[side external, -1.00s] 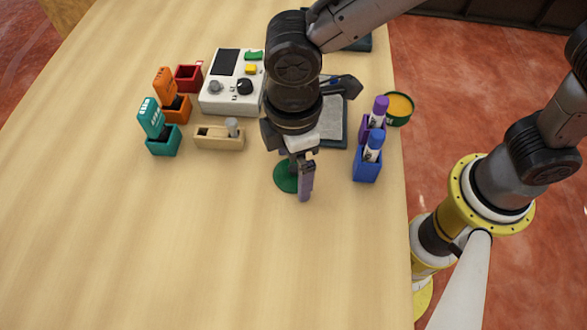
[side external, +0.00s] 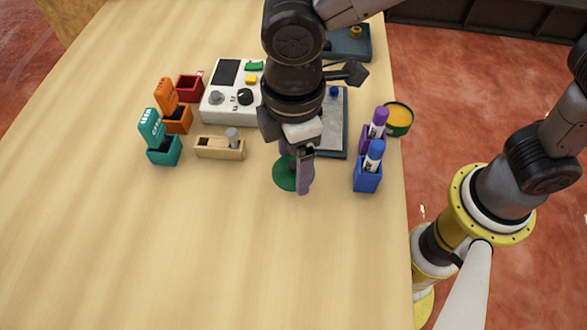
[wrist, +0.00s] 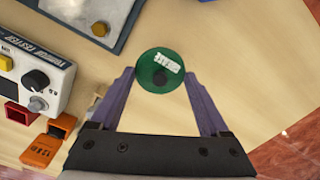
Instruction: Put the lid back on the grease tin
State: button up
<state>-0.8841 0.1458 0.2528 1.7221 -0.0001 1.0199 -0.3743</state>
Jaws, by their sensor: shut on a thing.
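The round green lid (side external: 287,181) has a dark knob and a pale label, which show in the wrist view (wrist: 165,64). My gripper (side external: 297,182) is shut on the lid, with one purple finger at each side of its rim. Whether the lid touches the table or is slightly above it is hard to tell. The green grease tin (side external: 398,117) stands open near the table's right edge, behind the pen holders, with yellow grease showing inside. It is apart from my gripper and does not show in the wrist view.
A blue holder (side external: 367,178) and a purple holder (side external: 366,139) with markers stand between the lid and the tin. A grey tray (side external: 333,140) lies behind my gripper. A white tester (side external: 222,104), wooden block (side external: 218,149) and coloured bins are left. The front table is clear.

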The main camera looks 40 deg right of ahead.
aim_at(293, 164)
notch_tip(293, 164, up, 11)
jog(key=w+d, duration=0.2)
jog(key=d, duration=0.9)
jog(key=s+d, duration=0.4)
jog(key=d, duration=0.8)
jog(key=shift+w+f, duration=0.1)
jog(key=shift+f, duration=5.65)
jog(key=shift+f, duration=0.2)
jog(key=o, duration=1.2)
jog(key=shift+c, duration=0.2)
